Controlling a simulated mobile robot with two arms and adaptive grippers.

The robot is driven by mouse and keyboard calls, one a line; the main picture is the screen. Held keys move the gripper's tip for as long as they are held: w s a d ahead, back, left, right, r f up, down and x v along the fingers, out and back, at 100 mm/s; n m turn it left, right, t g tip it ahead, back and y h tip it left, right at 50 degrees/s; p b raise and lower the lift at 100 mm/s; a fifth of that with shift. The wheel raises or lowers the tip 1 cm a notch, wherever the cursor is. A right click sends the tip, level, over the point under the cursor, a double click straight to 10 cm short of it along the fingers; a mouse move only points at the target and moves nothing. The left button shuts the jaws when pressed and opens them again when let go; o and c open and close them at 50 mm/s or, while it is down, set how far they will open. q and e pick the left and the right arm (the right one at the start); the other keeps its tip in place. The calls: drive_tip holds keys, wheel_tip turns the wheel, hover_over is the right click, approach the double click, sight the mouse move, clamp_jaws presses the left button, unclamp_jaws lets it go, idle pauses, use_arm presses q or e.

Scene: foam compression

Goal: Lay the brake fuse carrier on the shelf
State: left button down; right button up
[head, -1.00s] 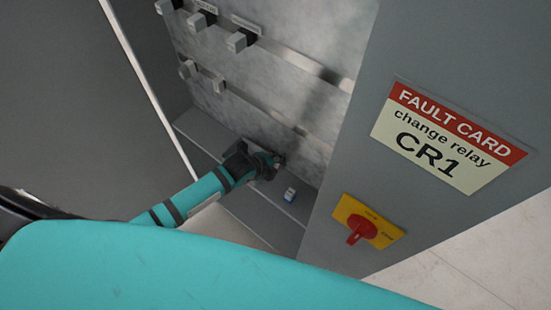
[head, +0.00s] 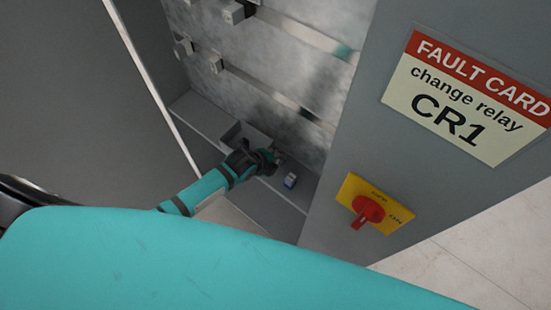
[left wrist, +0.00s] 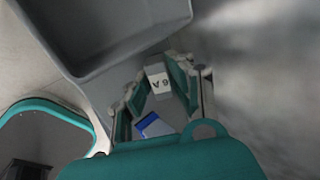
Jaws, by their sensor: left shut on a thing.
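My left gripper (head: 272,160) reaches into the cabinet low over the grey shelf (head: 262,203). Its fingers (left wrist: 156,95) are closed around a small pale block with dark lettering (left wrist: 158,82), seemingly the brake fuse carrier. In the head view the gripper mostly hides this block. A blue and white part (left wrist: 153,125) also shows between the fingers in the left wrist view, seemingly the same one. Whether the held block touches the shelf I cannot tell. My right gripper is out of view.
A grey open bin (left wrist: 115,50) is close beside the fingers; its edge shows behind the gripper in the head view (head: 236,131). Rails with modules (head: 216,65) run above. The right cabinet wall carries a red switch (head: 368,210) and a fault card (head: 466,98).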

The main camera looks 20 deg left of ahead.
use_arm(q)
drive_tip(key=c, duration=1.1)
unclamp_jaws()
drive_tip(key=shift+s+r, duration=0.1)
drive_tip(key=v, duration=1.1)
drive_tip(key=shift+s+r, duration=0.2)
drive_tip(key=shift+r, duration=0.1)
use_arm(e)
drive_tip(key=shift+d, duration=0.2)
